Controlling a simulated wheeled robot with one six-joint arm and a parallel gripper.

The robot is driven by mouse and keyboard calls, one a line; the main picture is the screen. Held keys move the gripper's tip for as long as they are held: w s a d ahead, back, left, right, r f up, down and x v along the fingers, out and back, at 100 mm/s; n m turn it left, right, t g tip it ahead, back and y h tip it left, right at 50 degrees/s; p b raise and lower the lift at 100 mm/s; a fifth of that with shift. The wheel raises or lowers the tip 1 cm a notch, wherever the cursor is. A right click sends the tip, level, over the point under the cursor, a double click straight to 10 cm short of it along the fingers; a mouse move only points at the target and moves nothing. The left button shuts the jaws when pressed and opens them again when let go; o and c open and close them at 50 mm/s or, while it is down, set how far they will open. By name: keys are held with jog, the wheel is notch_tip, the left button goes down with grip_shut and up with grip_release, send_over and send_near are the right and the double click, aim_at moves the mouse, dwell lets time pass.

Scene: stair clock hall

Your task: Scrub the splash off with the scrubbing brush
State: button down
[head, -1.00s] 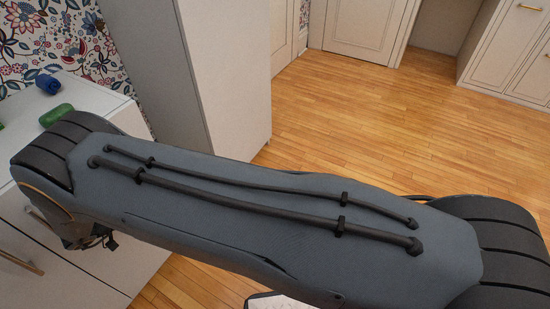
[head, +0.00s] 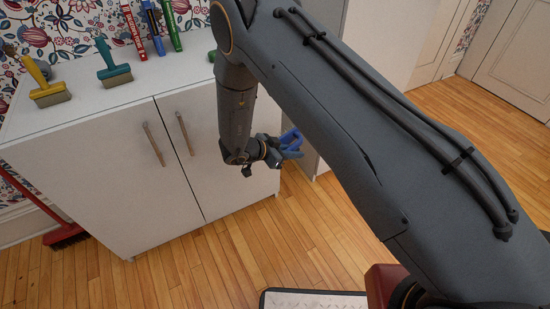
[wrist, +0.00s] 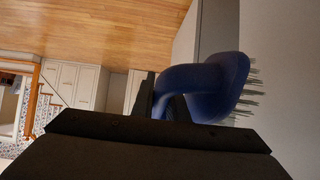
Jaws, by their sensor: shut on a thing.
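My gripper (head: 268,155) hangs in front of the white cabinet's right door, below its top. It is shut on the blue scrubbing brush (head: 291,141), which sticks out to the right of the jaws. In the wrist view the brush (wrist: 212,85) shows a looped blue handle and dark bristles pointing right, with my gripper's fingers (wrist: 160,98) at the loop. I see no splash in either view.
A green object is mostly hidden behind my arm. A red broom (head: 65,235) leans left. A tall pale cabinet (head: 375,50) stands right. Wooden floor (head: 200,265) is open in front.

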jog(key=w+d, duration=0.3)
jog(key=d, duration=0.3)
jog(key=shift+w, duration=0.25)
jog(key=shift+f, duration=0.1)
jog(key=s+a, duration=0.3)
jog(key=a, duration=0.3)
jog(key=shift+s+a, duration=0.2)
jog(key=shift+s, duration=0.05)
dwell(0.7)
jog(key=shift+p, duration=0.3)
